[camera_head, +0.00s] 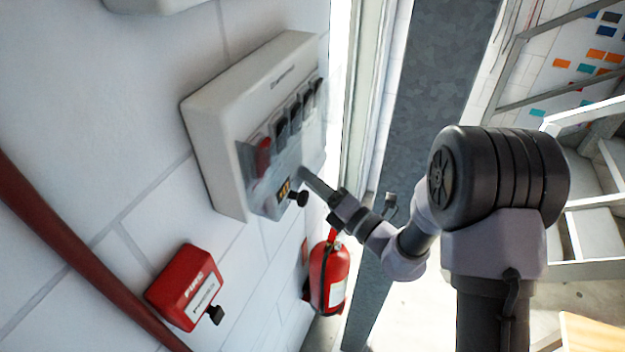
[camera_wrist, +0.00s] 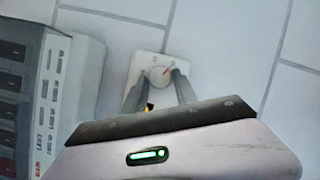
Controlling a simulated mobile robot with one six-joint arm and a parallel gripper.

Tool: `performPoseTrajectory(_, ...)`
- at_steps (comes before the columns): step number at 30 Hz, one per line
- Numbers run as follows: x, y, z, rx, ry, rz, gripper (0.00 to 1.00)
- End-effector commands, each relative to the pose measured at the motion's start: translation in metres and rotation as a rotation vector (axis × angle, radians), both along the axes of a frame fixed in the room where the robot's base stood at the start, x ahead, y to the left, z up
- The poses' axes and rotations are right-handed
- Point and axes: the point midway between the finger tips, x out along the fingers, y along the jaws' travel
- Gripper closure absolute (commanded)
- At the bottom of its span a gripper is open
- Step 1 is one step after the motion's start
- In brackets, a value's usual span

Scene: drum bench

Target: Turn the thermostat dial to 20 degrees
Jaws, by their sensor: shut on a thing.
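The thermostat is a pale square plate (camera_wrist: 147,62) on the wall in the wrist view, with a round whitish dial (camera_wrist: 160,74) on it. The degree markings are too small and blurred to read. In the head view my gripper (camera_head: 305,175) reaches past the lower right edge of the grey switch panel, and the thermostat is hidden there.
The grey switch panel (camera_head: 215,125) with several dark switches and a red one juts from the wall close to my gripper; it also shows at left in the wrist view (camera_wrist: 75,80). Below are a red fire box (camera_head: 185,285) and a fire extinguisher (camera_head: 328,270).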

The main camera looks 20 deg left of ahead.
Motion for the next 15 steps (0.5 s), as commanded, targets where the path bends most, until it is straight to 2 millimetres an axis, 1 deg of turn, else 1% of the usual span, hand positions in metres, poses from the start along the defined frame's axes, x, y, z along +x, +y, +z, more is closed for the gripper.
performPoseTrajectory(2,-0.0002,0.0,-0.0004,-0.001,0.001,0.0,1.0)
performPoseTrajectory(3,-0.0002,0.0,-0.0004,-0.001,0.001,0.0,0.64)
performPoseTrajectory(5,-0.0002,0.0,-0.0004,-0.001,0.0,0.0,0.52)
performPoseTrajectory(6,-0.0001,0.0,-0.0003,0.0,0.0,0.0,0.44)
performPoseTrajectory(15,-0.0003,-0.0007,-0.0003,0.0,-0.001,0.0,0.44)
